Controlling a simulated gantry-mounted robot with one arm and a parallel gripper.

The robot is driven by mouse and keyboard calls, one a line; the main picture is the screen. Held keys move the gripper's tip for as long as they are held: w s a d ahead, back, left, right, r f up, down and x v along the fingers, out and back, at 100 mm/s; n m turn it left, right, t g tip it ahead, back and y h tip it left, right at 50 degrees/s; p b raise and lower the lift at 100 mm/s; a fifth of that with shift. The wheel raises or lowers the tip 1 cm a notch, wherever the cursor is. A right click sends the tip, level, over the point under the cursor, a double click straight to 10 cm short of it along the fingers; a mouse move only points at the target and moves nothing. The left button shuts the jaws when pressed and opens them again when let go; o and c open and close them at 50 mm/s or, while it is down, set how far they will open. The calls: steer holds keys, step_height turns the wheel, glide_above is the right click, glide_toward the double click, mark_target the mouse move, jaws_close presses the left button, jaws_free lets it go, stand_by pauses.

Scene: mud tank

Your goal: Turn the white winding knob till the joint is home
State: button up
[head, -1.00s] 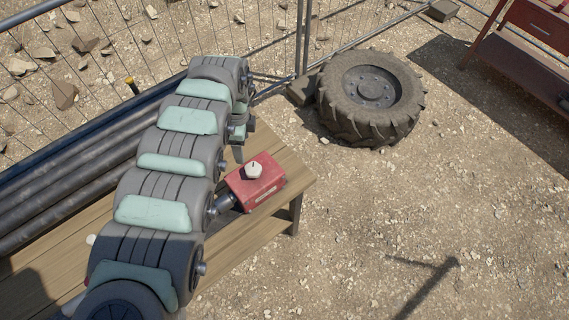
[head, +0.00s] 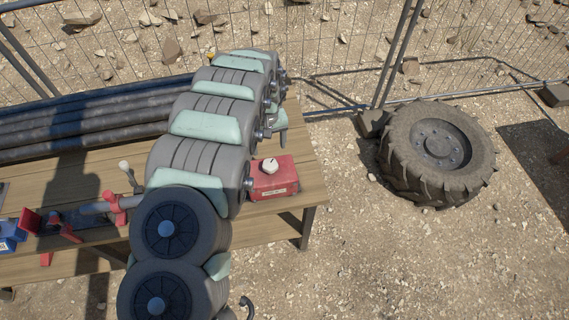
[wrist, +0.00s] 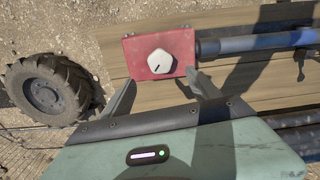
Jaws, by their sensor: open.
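The white winding knob (head: 271,165) sits on top of a red box (head: 286,184) on the wooden bench. In the wrist view the knob (wrist: 158,63) is a faceted white dial with a short dark mark, on the red box (wrist: 178,42). My gripper (wrist: 160,92) is open and empty, its two fingers apart on the bench side of my wrist housing, short of the knob in the picture. A blue-grey pipe (wrist: 245,43) runs from a collar at the box's right side. In the head view my arm hides most of this pipe and the fingers.
The wooden bench (head: 60,180) also carries long dark pipes (head: 80,128) and a red vise (head: 116,203) at left. A big tyre (head: 437,152) lies on the ground at right, before a wire fence (head: 400,50).

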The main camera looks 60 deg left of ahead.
mark_target(270, 164)
steer(key=shift+f+p, duration=0.5)
steer(key=shift+f, duration=4.6)
steer(key=shift+c, duration=0.2)
steer(key=c, duration=1.3)
steer(key=shift+m, duration=0.4)
